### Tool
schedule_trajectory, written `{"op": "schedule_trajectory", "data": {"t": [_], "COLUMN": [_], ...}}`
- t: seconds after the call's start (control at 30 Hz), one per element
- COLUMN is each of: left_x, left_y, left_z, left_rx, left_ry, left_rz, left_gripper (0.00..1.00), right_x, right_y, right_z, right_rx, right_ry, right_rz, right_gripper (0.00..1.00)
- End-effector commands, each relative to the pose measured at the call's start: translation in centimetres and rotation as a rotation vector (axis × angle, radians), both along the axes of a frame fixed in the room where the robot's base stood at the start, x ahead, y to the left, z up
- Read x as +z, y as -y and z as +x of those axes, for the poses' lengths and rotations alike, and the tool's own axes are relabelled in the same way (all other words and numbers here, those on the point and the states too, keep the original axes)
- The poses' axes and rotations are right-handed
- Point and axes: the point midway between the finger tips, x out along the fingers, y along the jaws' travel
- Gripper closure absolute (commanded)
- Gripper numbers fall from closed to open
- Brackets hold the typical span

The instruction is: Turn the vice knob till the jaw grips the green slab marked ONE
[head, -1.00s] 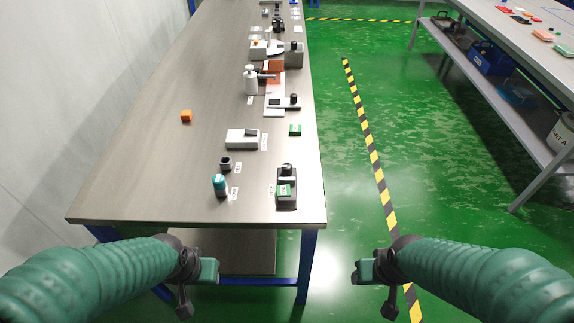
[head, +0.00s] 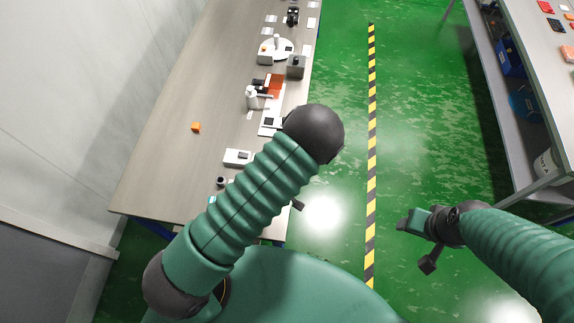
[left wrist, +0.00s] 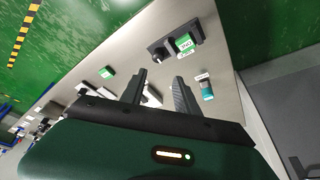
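In the left wrist view a dark vice (left wrist: 160,50) stands near the table edge with a green slab (left wrist: 184,42) at it. The slab has a white label, too small to read surely. Whether the jaw touches the slab cannot be told. My left gripper (left wrist: 160,75) is open and empty, its two dark fingers apart, with the vice beyond the tips. In the head view my left arm hides the vice and most of the gripper. My right gripper (head: 410,223) is over the floor to the right, away from the table; its opening is unclear.
Another green slab (left wrist: 106,72) lies along the table edge. A teal-capped bottle (left wrist: 205,90) stands close to the vice. A white box (head: 237,157), an orange cube (head: 196,127) and a white pump bottle (head: 251,97) stand farther along the table (head: 165,160).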

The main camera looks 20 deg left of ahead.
Motion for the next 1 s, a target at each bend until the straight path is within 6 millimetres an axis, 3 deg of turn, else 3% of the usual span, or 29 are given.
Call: {"op": "schedule_trajectory", "data": {"t": [0.03,0.17,0.7,0.83,1.0], "left_x": [1.1,0.2,-12.4,-14.3,-15.1], "left_y": [-0.3,-0.6,-4.5,-5.3,-5.8], "left_z": [-0.2,-0.2,2.4,2.9,3.1], "left_rx": [0.011,0.029,0.027,0.026,0.024], "left_ry": [0.005,0.018,0.015,0.015,0.016], "left_rz": [0.015,0.028,0.028,0.027,0.027], "left_gripper": [0.63,0.63,0.63,0.63,0.63], "right_x": [1.6,1.0,-10.3,-12.0,-12.6], "right_y": [0.0,0.0,0.0,0.0,0.0], "right_z": [0.0,-0.1,-0.1,-0.1,-0.1], "right_rx": [0.0,0.0,0.0,0.0,0.0], "right_ry": [-0.001,-0.002,-0.002,-0.001,-0.001], "right_rz": [0.0,0.0,0.0,0.0,0.0], "right_gripper": [0.43,0.43,0.43,0.43,0.43]}}
